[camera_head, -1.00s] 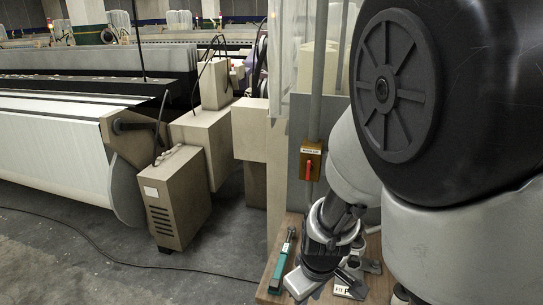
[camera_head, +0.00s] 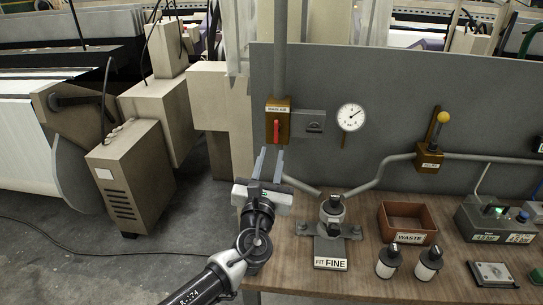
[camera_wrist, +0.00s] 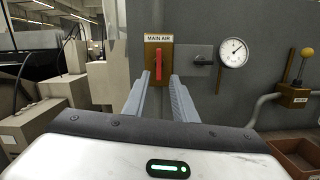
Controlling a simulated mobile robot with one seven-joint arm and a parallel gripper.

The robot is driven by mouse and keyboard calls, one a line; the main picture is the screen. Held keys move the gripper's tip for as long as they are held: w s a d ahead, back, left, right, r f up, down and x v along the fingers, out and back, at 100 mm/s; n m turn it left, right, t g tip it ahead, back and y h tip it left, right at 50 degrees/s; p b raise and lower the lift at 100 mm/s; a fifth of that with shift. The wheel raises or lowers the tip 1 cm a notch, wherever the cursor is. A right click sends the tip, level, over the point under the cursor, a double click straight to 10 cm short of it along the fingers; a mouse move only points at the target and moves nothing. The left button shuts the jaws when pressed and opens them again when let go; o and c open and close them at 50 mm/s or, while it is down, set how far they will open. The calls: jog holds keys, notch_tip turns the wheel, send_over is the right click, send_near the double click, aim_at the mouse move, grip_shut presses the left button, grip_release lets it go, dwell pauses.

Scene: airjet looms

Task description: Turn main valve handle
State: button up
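The main valve is a brown box labelled MAIN AIR (camera_head: 285,122) on the grey panel. Its red handle (camera_head: 277,132) points straight up and down. In the wrist view the red handle (camera_wrist: 158,62) shows between and beyond my two fingertips. My gripper (camera_head: 268,160) is raised in front of and below the valve, its fingers pointing toward it. In the wrist view my gripper (camera_wrist: 160,88) has its fingers apart with nothing between them. The fingertips look close to the handle, but I cannot tell the exact gap.
A pressure gauge (camera_head: 352,117) and a dark switch plate (camera_head: 310,123) sit right of the valve. On the wooden bench (camera_head: 290,262) stand a FINE fixture (camera_head: 331,245), a WASTE bin (camera_head: 407,222) and bottles (camera_head: 388,262). A yellow-knobbed lever (camera_head: 443,117) is farther right.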

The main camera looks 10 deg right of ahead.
aim_at(276, 134)
jog(key=p+x, duration=0.2)
jog(key=x, duration=0.6)
jog(key=shift+a+r, duration=0.1)
grip_shut()
jog(key=shift+b, duration=0.3)
